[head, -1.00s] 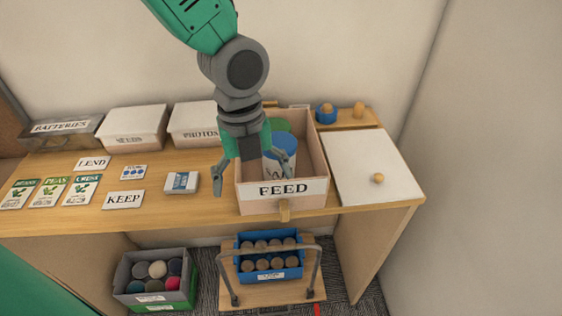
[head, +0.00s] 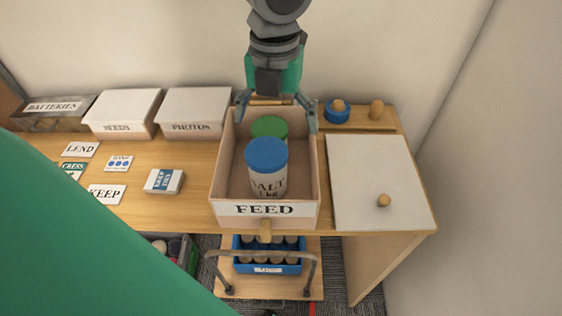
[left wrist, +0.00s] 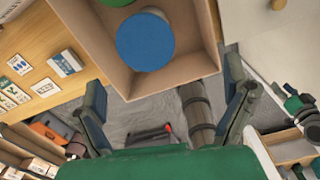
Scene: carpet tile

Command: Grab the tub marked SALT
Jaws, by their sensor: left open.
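The SALT tub (head: 268,170) is a white tub with a blue lid, its label partly readable. It stands upright in the open wooden box marked FEED (head: 229,209). A tub with a green lid (head: 270,127) stands behind it, partly hidden. My left gripper (head: 277,112) is open and empty, its fingers spread near the back of the box, beyond the blue lid in the head view. In the left wrist view the blue lid (left wrist: 145,42) lies above and between the open fingers of my left gripper (left wrist: 163,88), apart from them. My right gripper is not in view.
A white panel with a knob (head: 375,185) lies right of the box. Lidded boxes (head: 190,112) stand along the back left. A small carton (head: 164,181) and cards lie on the left. A blue crate (head: 268,268) stands below. My green arm part covers the lower left.

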